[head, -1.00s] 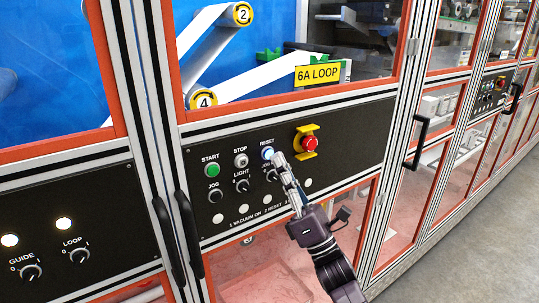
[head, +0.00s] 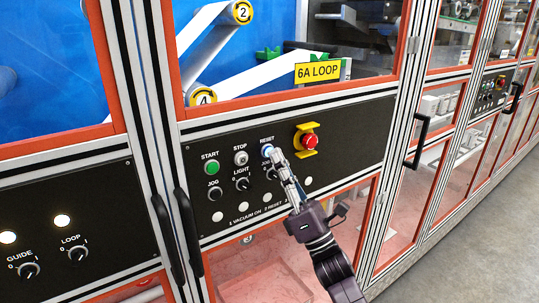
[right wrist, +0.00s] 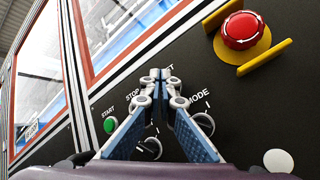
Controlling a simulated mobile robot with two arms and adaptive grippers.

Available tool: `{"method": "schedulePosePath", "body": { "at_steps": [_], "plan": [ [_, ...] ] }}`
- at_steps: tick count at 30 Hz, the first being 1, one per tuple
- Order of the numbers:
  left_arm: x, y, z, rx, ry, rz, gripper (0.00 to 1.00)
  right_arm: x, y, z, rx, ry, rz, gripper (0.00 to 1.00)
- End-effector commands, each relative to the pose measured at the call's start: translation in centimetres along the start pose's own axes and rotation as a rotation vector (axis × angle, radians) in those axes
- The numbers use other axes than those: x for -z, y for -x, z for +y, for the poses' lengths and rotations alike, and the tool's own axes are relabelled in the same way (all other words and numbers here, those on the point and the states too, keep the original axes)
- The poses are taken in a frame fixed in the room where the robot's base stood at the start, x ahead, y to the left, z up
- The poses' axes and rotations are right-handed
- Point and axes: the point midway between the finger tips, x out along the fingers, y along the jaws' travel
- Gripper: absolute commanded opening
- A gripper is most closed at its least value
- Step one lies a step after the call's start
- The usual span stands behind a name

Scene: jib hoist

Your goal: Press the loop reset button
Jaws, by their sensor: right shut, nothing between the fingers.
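The reset button (head: 266,150) is a round bluish-white button under the RESET label on the black control panel (head: 350,150), below the yellow 6A LOOP sign (head: 318,73). My right gripper (head: 273,154) is shut and empty, its fingertips at the button's lower right edge. I cannot tell whether they touch it. In the right wrist view the closed fingertips (right wrist: 160,74) cover the button and part of its label. My left gripper is not in view.
A red emergency stop (head: 310,142) with yellow guards sits just right of the button. The green START button (head: 212,168), the STOP button (head: 240,158) and several knobs are close by on the left and below. Black door handles (head: 187,235) stand out at the left.

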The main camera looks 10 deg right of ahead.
Motion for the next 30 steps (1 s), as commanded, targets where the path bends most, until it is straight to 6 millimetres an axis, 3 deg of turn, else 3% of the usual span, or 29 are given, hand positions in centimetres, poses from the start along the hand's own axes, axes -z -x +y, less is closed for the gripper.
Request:
{"method": "schedulePosePath", "body": {
  "at_steps": [30],
  "plan": [
    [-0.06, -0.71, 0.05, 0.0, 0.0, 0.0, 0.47, 0.47, -0.55, -0.47, 0.002, -0.001, 0.0, 0.0]
  ]
}}
